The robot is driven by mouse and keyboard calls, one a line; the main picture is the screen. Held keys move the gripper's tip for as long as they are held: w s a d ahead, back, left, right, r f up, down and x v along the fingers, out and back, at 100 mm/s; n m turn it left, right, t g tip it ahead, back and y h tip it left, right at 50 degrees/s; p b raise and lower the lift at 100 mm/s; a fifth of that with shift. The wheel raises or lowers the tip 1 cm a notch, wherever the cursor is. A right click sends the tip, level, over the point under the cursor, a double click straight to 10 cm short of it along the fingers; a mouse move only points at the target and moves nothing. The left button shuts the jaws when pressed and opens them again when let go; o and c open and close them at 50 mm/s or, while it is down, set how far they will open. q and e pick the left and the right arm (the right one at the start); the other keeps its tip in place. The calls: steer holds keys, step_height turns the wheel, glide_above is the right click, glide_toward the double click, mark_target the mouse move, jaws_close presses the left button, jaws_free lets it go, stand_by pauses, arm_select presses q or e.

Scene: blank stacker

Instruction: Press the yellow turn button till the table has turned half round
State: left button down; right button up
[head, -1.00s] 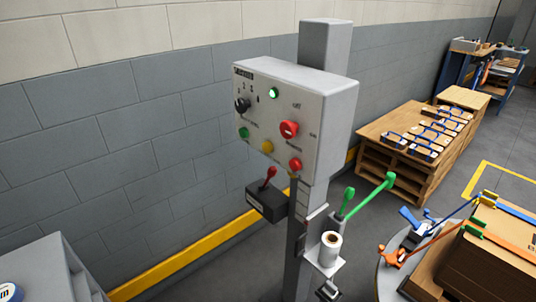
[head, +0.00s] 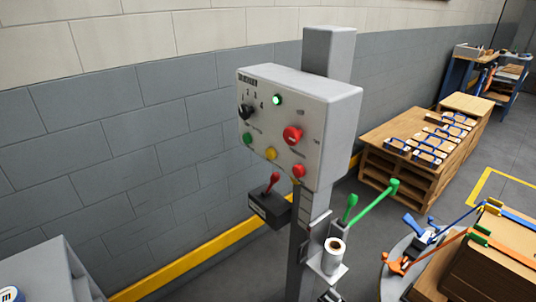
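The yellow turn button (head: 271,153) is on the sloping front of a grey control box (head: 340,120) on a post. A green button (head: 247,139) is to its left and a red button (head: 298,171) to its lower right. A larger red knob (head: 292,135) is above, with a black selector (head: 245,112) at the left and a lit green lamp (head: 278,99) at the top. The round grey table (head: 396,289) is partly in view at lower right, bearing strapped brown cartons (head: 490,268). Neither gripper is in view, and nothing touches the yellow button.
A black box with a red lever (head: 272,183) sticks out below the control box. Green-handled levers (head: 372,205) and a white roll (head: 333,256) are on the post's right. A grey block wall is at left.

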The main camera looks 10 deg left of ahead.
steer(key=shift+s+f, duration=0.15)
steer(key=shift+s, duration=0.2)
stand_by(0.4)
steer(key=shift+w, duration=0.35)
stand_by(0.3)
